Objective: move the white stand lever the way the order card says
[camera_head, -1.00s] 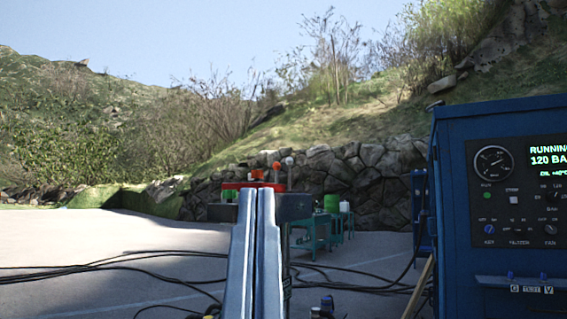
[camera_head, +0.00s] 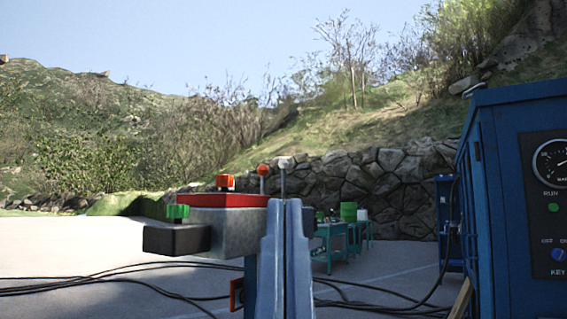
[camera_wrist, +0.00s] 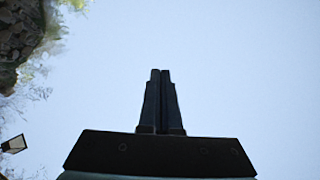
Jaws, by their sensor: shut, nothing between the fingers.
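The white stand lever (camera_head: 285,163) shows in the head view as a pale knob on a thin upright shaft, its lower part hidden. It rises from the stand (camera_head: 236,232), which has a grey body and a red top. An orange-red ball lever (camera_head: 263,171) stands just left of it. My gripper (camera_head: 285,203) is shut and empty, its fingers upright in front of the stand's right end; its tips appear just below the white knob. Contact cannot be told. In the wrist view the closed fingers (camera_wrist: 160,73) show against sky. I see no readable order card.
An orange knob (camera_head: 225,182) and a green knob (camera_head: 178,212) sit on the stand's left part. A blue control cabinet (camera_head: 490,210) stands close on the right. Green tables (camera_head: 330,240) stand behind. Black cables (camera_head: 120,272) cross the ground; open pavement lies left.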

